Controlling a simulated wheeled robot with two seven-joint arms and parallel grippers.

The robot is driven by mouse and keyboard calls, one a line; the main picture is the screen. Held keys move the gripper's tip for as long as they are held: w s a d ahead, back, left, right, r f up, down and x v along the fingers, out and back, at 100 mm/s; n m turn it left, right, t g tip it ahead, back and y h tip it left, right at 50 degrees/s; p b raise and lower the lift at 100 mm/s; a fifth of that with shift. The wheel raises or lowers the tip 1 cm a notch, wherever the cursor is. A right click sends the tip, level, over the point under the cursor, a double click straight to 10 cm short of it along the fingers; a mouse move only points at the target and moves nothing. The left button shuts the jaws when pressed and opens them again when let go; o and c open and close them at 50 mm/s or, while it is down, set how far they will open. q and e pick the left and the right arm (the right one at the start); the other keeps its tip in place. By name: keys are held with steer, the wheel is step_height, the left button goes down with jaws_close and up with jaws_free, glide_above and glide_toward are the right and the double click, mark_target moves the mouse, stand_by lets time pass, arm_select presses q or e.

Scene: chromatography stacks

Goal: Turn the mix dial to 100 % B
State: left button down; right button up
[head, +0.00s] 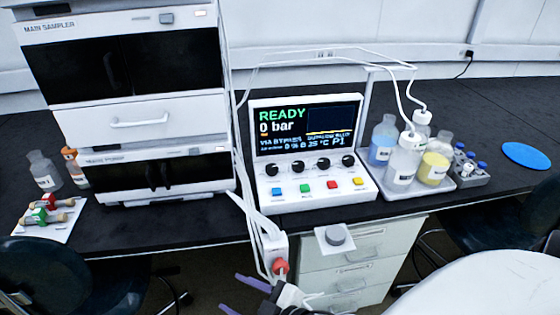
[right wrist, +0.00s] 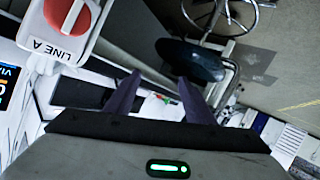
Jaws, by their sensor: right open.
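The white control unit (head: 315,195) stands on the dark bench, its screen (head: 305,130) lit with READY, 0 bar and a line that seems to read 0 % B, 25 °C, P1. Below the screen is a row of black dials: a far-left dial (head: 270,169), two middle ones and a far-right dial (head: 350,162). Their labels are too small to read, so I cannot tell which is the mix dial. My right gripper (head: 240,295) is open and empty, low in front of the bench edge, well below the dials. It also shows in the right wrist view (right wrist: 161,82). My left gripper is not in view.
Bottles (head: 403,160) on a tray stand right of the unit, the main sampler stack (head: 130,105) left. White tubes pass between.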

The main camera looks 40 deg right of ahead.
steer(key=w+a+r+n+t+y+b, duration=0.25)
steer(key=w+r+n+y, duration=0.25)
steer(key=w+r+n, duration=0.45)
step_height(320, 180, up, 11)
steer(key=n+g+h+b, duration=0.7)
steer(key=n+g, duration=0.4)
steer(key=n, duration=1)
glide_above(299, 164)
steer(key=s, duration=0.4)
steer(key=h, duration=0.1)
steer(key=shift+m, duration=0.25)
steer(key=x, duration=0.7)
steer(key=shift+w+d+f, duration=0.1)
steer(key=shift+d+f, duration=0.25)
steer(key=shift+w+f, duration=0.25)
steer(key=shift+f, duration=0.2)
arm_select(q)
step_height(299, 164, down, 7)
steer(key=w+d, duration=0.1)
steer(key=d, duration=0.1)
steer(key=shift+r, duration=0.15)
